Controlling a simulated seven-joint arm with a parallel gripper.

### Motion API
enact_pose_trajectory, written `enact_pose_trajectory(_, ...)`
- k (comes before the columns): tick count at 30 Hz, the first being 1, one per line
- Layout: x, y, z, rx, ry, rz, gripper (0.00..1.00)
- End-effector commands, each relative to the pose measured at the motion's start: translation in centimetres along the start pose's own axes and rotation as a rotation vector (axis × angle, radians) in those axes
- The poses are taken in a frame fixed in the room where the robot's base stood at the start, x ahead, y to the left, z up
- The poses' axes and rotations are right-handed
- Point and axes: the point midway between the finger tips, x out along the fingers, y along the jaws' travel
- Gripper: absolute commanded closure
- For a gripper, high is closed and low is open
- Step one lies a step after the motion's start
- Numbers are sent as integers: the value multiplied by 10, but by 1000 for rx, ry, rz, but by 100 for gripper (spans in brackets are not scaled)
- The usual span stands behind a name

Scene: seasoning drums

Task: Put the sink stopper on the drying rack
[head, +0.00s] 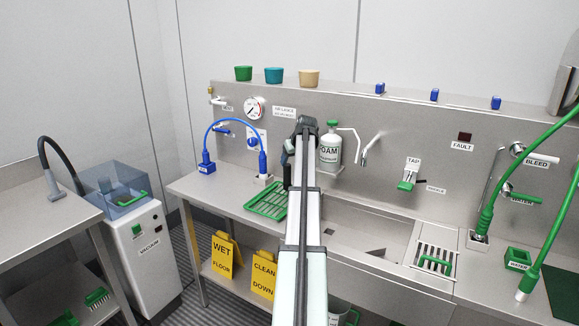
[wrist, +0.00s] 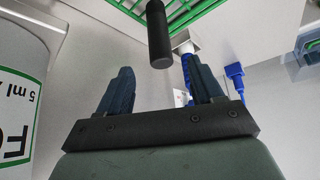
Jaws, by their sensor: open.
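The green slatted drying rack (head: 264,203) lies on the steel counter left of the sink; its edge also shows at the top of the wrist view (wrist: 185,11). A dark upright cylinder (wrist: 158,38), which may be the sink stopper, stands out beside the rack's edge in the wrist view. It is not visible in the head view, where my arm covers part of the counter. My gripper (wrist: 163,85) is open and empty, with the cylinder just beyond the gap between its fingers, apart from them. In the head view my gripper (head: 288,160) is largely hidden by my arm.
The foam bottle (head: 330,148) stands close right of my gripper and shows upside down in the wrist view (wrist: 20,90). A blue hose (head: 235,122) arches behind the rack. The sink (head: 365,238) is right of my arm. Yellow signs (head: 225,255) stand below the counter.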

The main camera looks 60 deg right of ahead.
Motion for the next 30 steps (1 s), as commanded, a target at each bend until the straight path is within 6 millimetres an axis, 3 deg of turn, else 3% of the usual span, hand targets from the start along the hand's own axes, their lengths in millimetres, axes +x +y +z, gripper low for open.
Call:
enact_pose_trajectory(6, -14, 0, 0, 0, 0, 0, 34)
enact_pose_trajectory(15, -15, 0, 0, 0, -1, 0, 34)
enact_pose_trajectory(22, -14, -3, -1, -2, 0, -3, 12)
enact_pose_trajectory(26, -4, -30, -10, -20, 0, -24, 0)
enact_pose_trajectory(30, 16, -93, -27, -62, 0, -72, 0)
